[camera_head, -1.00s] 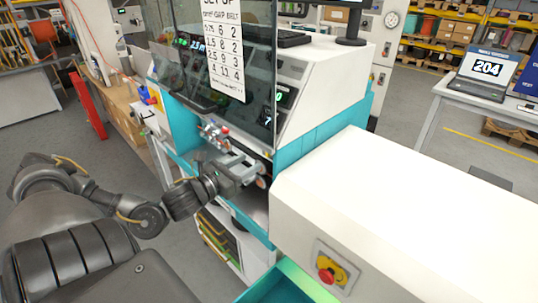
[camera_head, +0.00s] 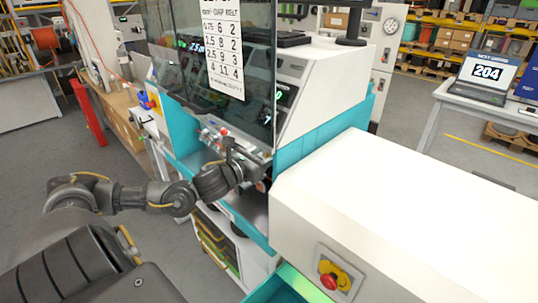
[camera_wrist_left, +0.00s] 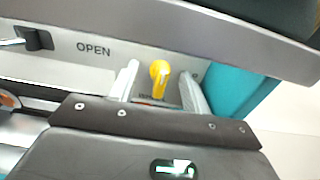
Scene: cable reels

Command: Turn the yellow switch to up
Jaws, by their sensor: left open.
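The yellow switch (camera_wrist_left: 159,76) shows in the left wrist view as a rounded knob with a short lever on a grey panel. The lever points down in that picture. My left gripper (camera_wrist_left: 164,88) is open, with one pale finger on each side of the switch; I cannot tell whether either finger touches it. In the head view my left gripper (camera_head: 257,172) is at the front panel of the teal and white machine (camera_head: 315,95), and my own wrist hides the switch there. My right gripper is not in view.
A panel label reads OPEN, beside a dark part (camera_wrist_left: 35,38) at the upper left of the wrist view. A clear guard (camera_head: 225,70) with a paper chart hangs above my arm. A white housing (camera_head: 400,200) with a red button (camera_head: 329,282) stands to the right.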

